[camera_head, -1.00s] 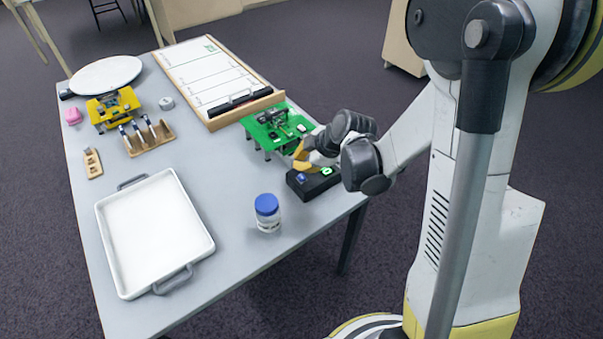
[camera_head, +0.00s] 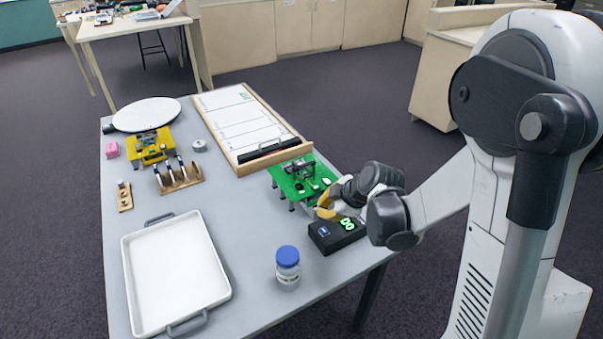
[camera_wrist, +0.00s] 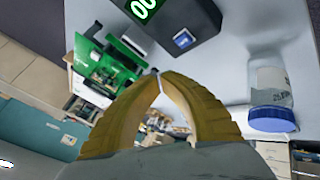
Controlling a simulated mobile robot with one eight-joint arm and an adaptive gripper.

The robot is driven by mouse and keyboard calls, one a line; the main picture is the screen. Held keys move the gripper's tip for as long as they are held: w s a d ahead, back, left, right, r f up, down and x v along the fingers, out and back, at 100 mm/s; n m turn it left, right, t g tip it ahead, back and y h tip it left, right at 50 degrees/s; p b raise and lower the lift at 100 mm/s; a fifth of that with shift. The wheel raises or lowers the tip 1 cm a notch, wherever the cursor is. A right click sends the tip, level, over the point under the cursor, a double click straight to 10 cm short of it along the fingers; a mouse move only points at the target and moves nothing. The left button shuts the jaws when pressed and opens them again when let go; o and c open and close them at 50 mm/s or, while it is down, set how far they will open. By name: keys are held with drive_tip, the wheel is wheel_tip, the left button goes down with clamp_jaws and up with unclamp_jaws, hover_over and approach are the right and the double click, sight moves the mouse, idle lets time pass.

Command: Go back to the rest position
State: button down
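My gripper (camera_head: 326,207) is over the right side of the table, between a green board on legs (camera_head: 293,182) and a black box with a lit green display (camera_head: 328,243). In the wrist view the two yellow fingers of my gripper (camera_wrist: 160,74) meet at their tips, with nothing between them. The green board (camera_wrist: 88,75) shows left of the fingertips there, and the black box (camera_wrist: 205,35) shows above them. I cannot tell whether the fingers touch either one.
A jar with a blue cap (camera_head: 288,258) stands near the front edge of the grey table (camera_head: 255,220). A white tray (camera_head: 175,270), a framed board (camera_head: 238,122), a yellow stand (camera_head: 152,145), a tool rack (camera_head: 180,183) and a white disc (camera_head: 146,113) stand farther left.

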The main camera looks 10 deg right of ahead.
drive_tip(key=s+r+m+h, duration=0.1)
drive_tip(key=s+r+m, duration=0.6)
drive_tip(key=s, duration=0.3)
drive_tip(key=s+r+m+h, duration=0.2)
drive_tip(key=s+r+m, duration=0.5)
drive_tip(key=s, duration=0.4)
drive_tip(key=shift+r+m+t, duration=0.3)
drive_tip(key=shift+r, duration=0.3)
drive_tip(key=shift+d, duration=0.1)
